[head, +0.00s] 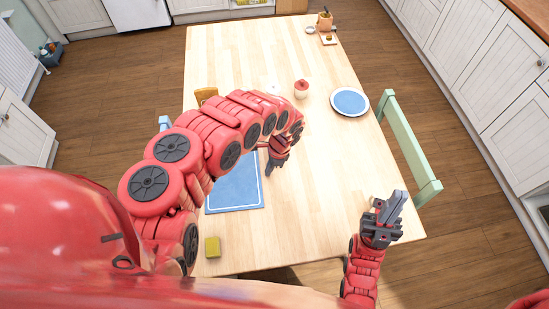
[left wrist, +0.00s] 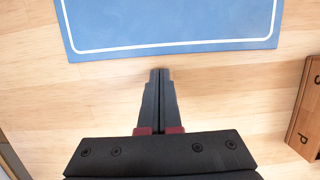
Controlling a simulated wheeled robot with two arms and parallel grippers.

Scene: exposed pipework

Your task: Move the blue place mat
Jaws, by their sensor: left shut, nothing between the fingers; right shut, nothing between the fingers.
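The blue place mat (head: 236,194), with a thin white line inside its edge, lies flat on the left part of the wooden table (head: 300,215). My left arm hides its far part in the head view. My left gripper (head: 273,171) is shut and empty, by the mat's right edge. In the left wrist view, the mat (left wrist: 170,22) fills the top, and the shut fingertips (left wrist: 160,72) point at its edge with a strip of bare wood showing between. My right gripper (head: 391,207) is shut and empty near the table's front right corner.
A yellow sponge (head: 212,247) lies near the front left. A red-topped pot (head: 301,89) and a blue plate with a white rim (head: 349,102) stand farther back. A green chair (head: 412,147) is at the right. A lettered wooden block (left wrist: 306,110) shows in the wrist view. The table's middle is clear.

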